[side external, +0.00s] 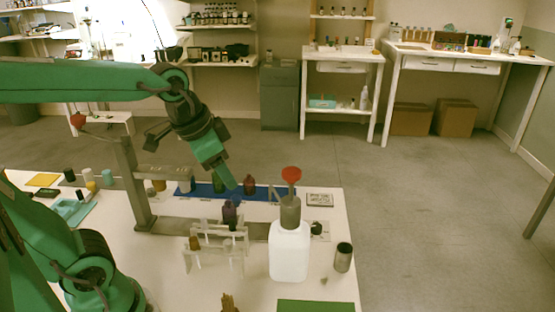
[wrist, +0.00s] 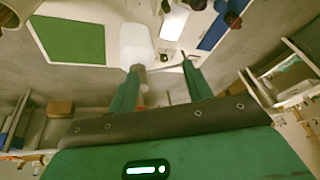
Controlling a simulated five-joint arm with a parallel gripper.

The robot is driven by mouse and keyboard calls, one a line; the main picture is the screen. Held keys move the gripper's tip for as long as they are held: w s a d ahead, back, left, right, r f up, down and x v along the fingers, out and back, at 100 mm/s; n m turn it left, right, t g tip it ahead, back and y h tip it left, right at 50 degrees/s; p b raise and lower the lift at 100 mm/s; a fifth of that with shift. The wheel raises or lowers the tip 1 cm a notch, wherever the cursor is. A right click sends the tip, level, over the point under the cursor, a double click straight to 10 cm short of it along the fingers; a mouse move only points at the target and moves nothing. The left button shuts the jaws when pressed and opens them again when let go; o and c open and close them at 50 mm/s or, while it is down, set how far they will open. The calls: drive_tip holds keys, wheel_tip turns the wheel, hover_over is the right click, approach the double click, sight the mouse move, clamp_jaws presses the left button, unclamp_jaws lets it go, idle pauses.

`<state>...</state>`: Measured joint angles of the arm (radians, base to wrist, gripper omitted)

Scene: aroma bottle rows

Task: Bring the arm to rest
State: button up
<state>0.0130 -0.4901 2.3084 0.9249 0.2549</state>
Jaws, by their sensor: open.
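My gripper (side external: 228,182) is on the green arm that reaches in from the left. It points down and to the right above the table, close over a dark purple bottle (side external: 230,211) in a pale rack (side external: 212,262). I cannot tell the exact gap between them. In the wrist view its two green fingers (wrist: 161,68) stand apart with nothing held between them. A white bottle (side external: 290,252) with a grey neck and red top stands upright to the right of the gripper; it also shows in the wrist view (wrist: 136,38).
A blue mat (side external: 205,190) carries several small bottles. A grey post (side external: 132,185) with a crossbar stands left of the rack. A dark cylinder (side external: 343,257) and a green mat (side external: 315,307) are at the right front. Benches (side external: 345,54) stand across open floor.

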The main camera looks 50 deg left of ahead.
drive_tip(key=shift+s+a+f+n+t, duration=0.2)
drive_tip(key=shift+s+n, duration=0.3)
drive_tip(key=shift+s, duration=0.45)
drive_tip(key=shift+s+d+f+n+t, duration=0.2)
drive_tip(key=shift+s+n, duration=0.3)
drive_tip(key=shift+s, duration=0.4)
drive_tip(key=shift+s+a+f+n+t, duration=0.1)
drive_tip(key=shift+s+a+f+n, duration=0.15)
drive_tip(key=shift+s+n, duration=0.5)
